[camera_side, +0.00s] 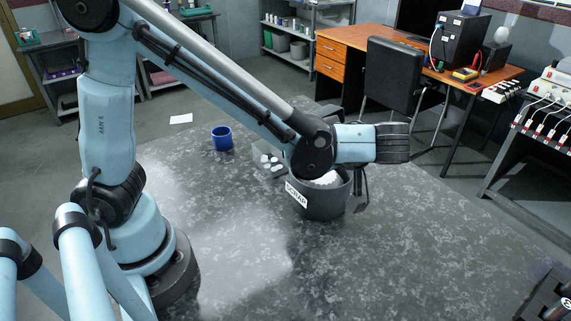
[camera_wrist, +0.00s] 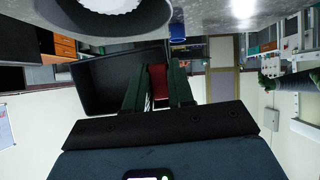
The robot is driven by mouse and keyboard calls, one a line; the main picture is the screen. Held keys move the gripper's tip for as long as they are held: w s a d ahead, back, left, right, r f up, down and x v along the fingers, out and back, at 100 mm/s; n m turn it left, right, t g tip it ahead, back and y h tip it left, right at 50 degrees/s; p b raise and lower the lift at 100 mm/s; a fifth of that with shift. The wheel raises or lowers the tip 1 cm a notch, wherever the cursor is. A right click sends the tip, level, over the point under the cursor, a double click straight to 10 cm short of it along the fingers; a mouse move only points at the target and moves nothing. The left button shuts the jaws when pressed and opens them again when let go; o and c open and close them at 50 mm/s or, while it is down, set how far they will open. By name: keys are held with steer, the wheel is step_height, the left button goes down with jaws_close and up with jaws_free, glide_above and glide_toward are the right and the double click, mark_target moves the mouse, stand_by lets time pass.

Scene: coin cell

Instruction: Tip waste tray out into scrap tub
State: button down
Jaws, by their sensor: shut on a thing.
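In the wrist view, my gripper (camera_wrist: 160,72) is shut on a red grip piece (camera_wrist: 158,84) between its green fingers. A dark, open tray (camera_wrist: 112,78), seemingly the waste tray, is beside the fingers and looks joined to that piece. The part of its inside that shows is dark, with no pieces visible. The scrap tub (camera_side: 320,204) stands on the table in the side view, labelled SCRAP, with white material inside. The tub (camera_wrist: 140,22) is close to the tray at the top of the wrist view. The side view does not clearly show the tray or fingertips, which my arm partly hides.
A small grey tray with white discs (camera_side: 267,160) sits left of the tub, partly behind my arm. A blue cup (camera_side: 222,137) stands further left. A dark fixture (camera_side: 548,295) is at the lower right.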

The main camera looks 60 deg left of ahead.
steer(key=shift+w+a+r+h, duration=0.15)
steer(key=shift+a+r+h, duration=0.2)
steer(key=shift+h, duration=0.25)
steer(key=shift+w+a+r+h, duration=0.2)
steer(key=shift+a+h, duration=0.15)
steer(key=shift+h, duration=0.25)
steer(key=shift+a+r+h, duration=0.35)
steer(key=shift+r+h, duration=0.25)
steer(key=shift+h, duration=0.5)
steer(key=r+h, duration=0.2)
steer(key=h, duration=0.1)
steer(key=shift+s+r, duration=0.3)
steer(key=shift+s, duration=0.05)
steer(key=h, duration=0.2)
steer(key=a+r+h, duration=0.1)
steer(key=h, duration=0.1)
steer(key=shift+a+r+h, duration=0.15)
steer(key=shift+r+h, duration=0.05)
steer(key=shift+h, duration=0.1)
steer(key=shift+a+r+h, duration=0.15)
steer(key=shift+r+h, duration=0.15)
steer(key=shift+h, duration=0.65)
steer(key=shift+a+r+h, duration=0.15)
steer(key=shift+r+h, duration=0.15)
steer(key=shift+h, duration=0.65)
